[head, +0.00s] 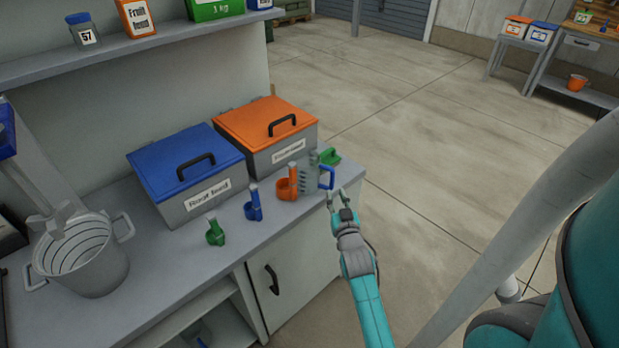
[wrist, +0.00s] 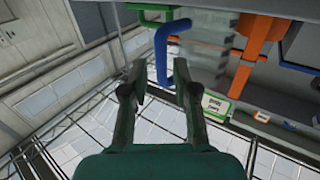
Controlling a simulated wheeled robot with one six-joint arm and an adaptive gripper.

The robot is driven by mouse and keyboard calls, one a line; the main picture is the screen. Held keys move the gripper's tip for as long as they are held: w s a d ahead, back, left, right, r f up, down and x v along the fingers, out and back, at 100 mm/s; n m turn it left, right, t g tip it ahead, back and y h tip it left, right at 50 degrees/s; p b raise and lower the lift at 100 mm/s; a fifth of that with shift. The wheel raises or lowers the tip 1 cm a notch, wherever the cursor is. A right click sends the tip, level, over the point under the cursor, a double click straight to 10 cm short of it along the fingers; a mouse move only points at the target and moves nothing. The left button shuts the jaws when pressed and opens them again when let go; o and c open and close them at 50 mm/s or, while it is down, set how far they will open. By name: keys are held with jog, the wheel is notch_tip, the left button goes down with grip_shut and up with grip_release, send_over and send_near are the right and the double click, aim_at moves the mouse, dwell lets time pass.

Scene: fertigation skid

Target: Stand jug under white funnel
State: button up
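The jug (head: 308,178) is clear and greyish with a blue handle, and stands at the right front edge of the counter. In the wrist view its see-through body (wrist: 210,50) is at upper right, with the blue handle (wrist: 161,50) facing my gripper. My gripper (head: 337,197) is just off the counter edge, close to the handle. In the wrist view my gripper (wrist: 163,85) has its two fingers apart with nothing held. The handle's lower end appears near the right fingertip; I cannot tell whether they touch. I cannot make out a white funnel in either view.
Orange (head: 288,186), blue (head: 254,205) and green (head: 215,234) scoops stand along the counter, with another green one (head: 330,157) behind the jug. Blue-lidded (head: 165,165) and orange-lidded (head: 247,119) bins stand behind. A grey bucket (head: 105,270) is at left. The floor at right is open.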

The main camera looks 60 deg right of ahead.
aim_at(332, 186)
jog(key=shift+x, duration=3.2)
jog(key=shift+f, duration=0.1)
grip_shut()
